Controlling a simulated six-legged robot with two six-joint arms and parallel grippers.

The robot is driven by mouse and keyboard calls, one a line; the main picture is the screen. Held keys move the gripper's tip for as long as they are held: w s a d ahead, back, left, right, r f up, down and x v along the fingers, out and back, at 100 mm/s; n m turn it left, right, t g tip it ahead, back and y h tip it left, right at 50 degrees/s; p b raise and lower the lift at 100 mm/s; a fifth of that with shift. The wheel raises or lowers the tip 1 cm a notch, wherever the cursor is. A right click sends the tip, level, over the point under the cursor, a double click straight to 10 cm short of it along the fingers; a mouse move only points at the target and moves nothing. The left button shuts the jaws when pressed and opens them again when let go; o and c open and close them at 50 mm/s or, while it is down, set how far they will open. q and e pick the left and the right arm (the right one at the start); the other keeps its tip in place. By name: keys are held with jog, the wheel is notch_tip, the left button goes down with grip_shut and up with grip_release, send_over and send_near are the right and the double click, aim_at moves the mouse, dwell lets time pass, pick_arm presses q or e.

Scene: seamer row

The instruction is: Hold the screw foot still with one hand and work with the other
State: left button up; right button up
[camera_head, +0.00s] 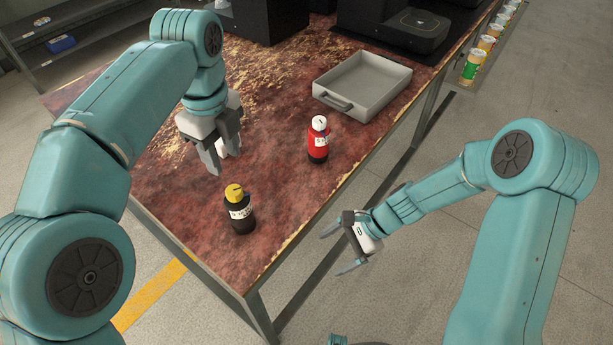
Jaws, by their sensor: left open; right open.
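I cannot make out a screw foot in the head view. My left gripper (224,158) is open, pointing down over the worn red table (275,190), behind and a little left of a black bottle with a yellow cap (240,213). A small white shape shows by its fingers; I cannot tell whether it is part of the gripper. My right gripper (333,252) is open and empty, out past the table's right edge. A red bottle with a white cap (318,143) stands upright on the table, right of my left gripper and apart from it.
A grey metal tray (376,72) with a handle sits farther back on the table. Black machines (406,28) stand at the back. Several coloured cans (472,67) line up at the back right. A dark shelf (85,38) stands back left. The table's front is mostly clear.

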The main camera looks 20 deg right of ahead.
jog(key=w+d+r+m+t+y, duration=0.1)
jog(key=w+r+m, duration=0.15)
jog(key=r, duration=0.25)
jog(key=y, duration=0.4)
send_near(238, 205)
jog(key=shift+m+t, duration=0.3)
jog(key=shift+m, duration=0.05)
jog(key=x, duration=0.3)
jog(key=f+x, duration=0.1)
jog(key=x, duration=0.3)
jog(key=w+d+f+x, duration=0.1)
jog(key=x, duration=0.3)
jog(key=shift+a, duration=0.1)
jog(key=shift+c, duration=0.4)
